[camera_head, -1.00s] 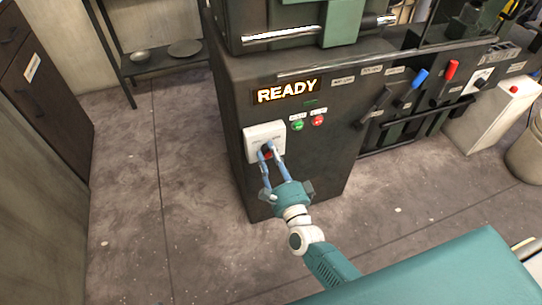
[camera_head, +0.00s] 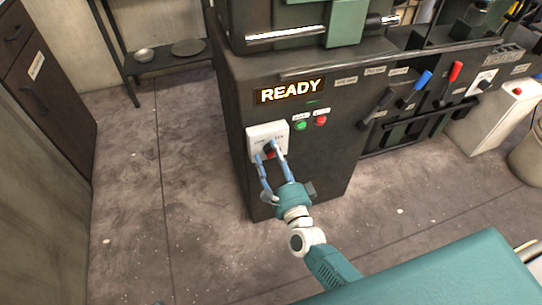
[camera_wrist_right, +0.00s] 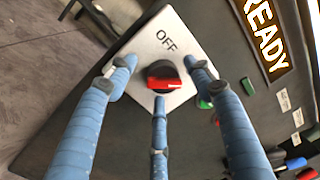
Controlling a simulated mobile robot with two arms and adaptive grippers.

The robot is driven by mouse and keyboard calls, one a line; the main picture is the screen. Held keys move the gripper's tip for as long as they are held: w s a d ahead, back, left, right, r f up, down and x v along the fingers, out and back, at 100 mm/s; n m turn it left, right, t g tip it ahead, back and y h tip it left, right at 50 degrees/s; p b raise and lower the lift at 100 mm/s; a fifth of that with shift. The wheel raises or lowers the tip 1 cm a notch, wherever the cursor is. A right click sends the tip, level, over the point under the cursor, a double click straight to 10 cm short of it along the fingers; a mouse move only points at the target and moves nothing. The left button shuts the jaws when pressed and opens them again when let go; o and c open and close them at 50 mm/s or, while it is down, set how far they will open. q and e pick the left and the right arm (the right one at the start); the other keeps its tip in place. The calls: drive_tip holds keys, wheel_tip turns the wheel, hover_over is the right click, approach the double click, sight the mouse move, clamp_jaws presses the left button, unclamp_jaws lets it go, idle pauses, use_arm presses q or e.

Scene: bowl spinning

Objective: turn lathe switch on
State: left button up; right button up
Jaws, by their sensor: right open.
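The lathe switch is a white square plate (camera_head: 262,131) on the front of the dark lathe cabinet, with a red and black rotary knob (camera_head: 269,154) on it. In the right wrist view the red knob (camera_wrist_right: 165,82) sits in the plate's middle, with the word OFF beside it. My right gripper (camera_head: 265,150) is in front of the plate with its blue fingers spread. In the wrist view the right gripper's fingertips (camera_wrist_right: 160,72) stand around the knob, with gaps to it; whether the lower finger touches it is unclear. My left gripper is out of view.
A lit READY sign (camera_head: 290,91) is above the switch. A green button (camera_head: 299,126) and a red button (camera_head: 320,121) are just right of the plate. Blue (camera_head: 423,79) and red (camera_head: 456,71) levers stand further right. The floor left of the cabinet is clear.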

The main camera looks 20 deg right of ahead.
drive_tip(key=s, duration=1.1)
drive_tip(key=shift+s+f, duration=0.35)
drive_tip(key=shift+f, duration=0.1)
